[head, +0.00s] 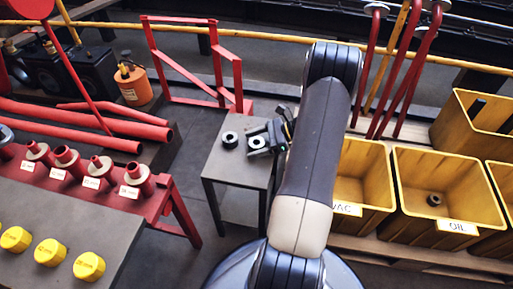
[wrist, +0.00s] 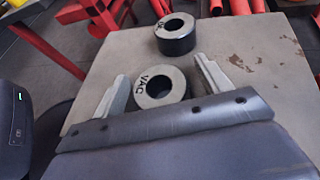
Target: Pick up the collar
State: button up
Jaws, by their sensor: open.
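A short grey collar with a dark side, marked VAC (wrist: 160,84), stands on a small grey table (wrist: 250,62). My gripper (wrist: 163,78) is open, with one finger on each side of this collar; I cannot tell if either finger touches it. A second similar collar (wrist: 176,36) stands just beyond the first, outside the fingers, its marking hard to read. In the head view my gripper (head: 270,137) is over the table, by the VAC collar (head: 257,142), which it partly hides. The second collar (head: 230,139) stands clear to its left.
Yellow bins stand right of the table: one labelled VAC (head: 362,178), and another (head: 448,190) holding a dark ring-shaped part (head: 434,200). A red-framed bench (head: 110,203) with red flanged parts is at left. A red frame (head: 195,62) stands behind the table.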

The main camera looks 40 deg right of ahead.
jog(key=shift+w+a+f, duration=0.25)
jog(key=shift+w+a, duration=0.05)
jog(key=shift+a, duration=0.2)
jog(key=shift+c, duration=0.3)
jog(key=shift+r, duration=0.1)
jog(key=c, duration=1.3)
